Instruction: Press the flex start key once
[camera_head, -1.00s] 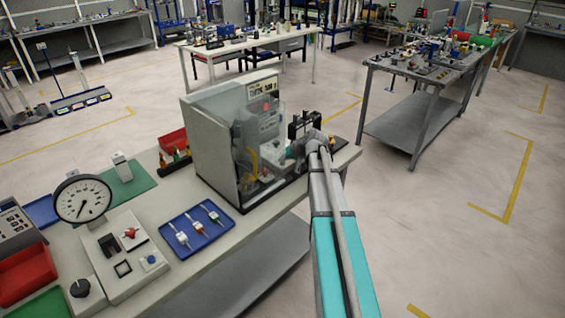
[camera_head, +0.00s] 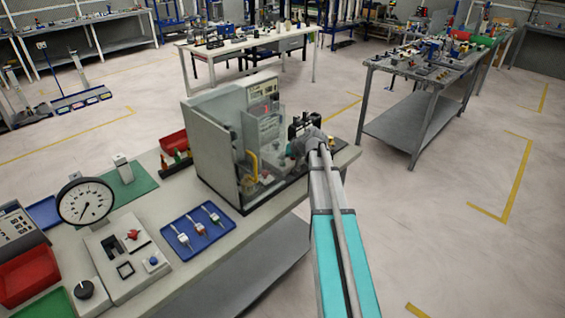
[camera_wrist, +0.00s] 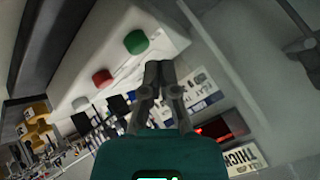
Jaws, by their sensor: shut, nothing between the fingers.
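My gripper (camera_wrist: 158,68) is shut and empty in the wrist view. Its fingertips are beside a white control box (camera_wrist: 125,22) carrying a round green button (camera_wrist: 136,42) and a round red button (camera_wrist: 102,77). The tips appear apart from both buttons, closer to the green one. No legible label marks either as the flex start key. In the head view, my gripper (camera_head: 297,148) is at the open right side of a grey walled booth (camera_head: 212,150); the buttons are too small to make out there.
Printed plates (camera_wrist: 205,88) and a red-lit display (camera_wrist: 222,126) lie beside the fingers. Booth walls crowd the gripper. On the bench, a blue tray (camera_head: 226,232) and dial gauge (camera_head: 87,203) stand left of the booth.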

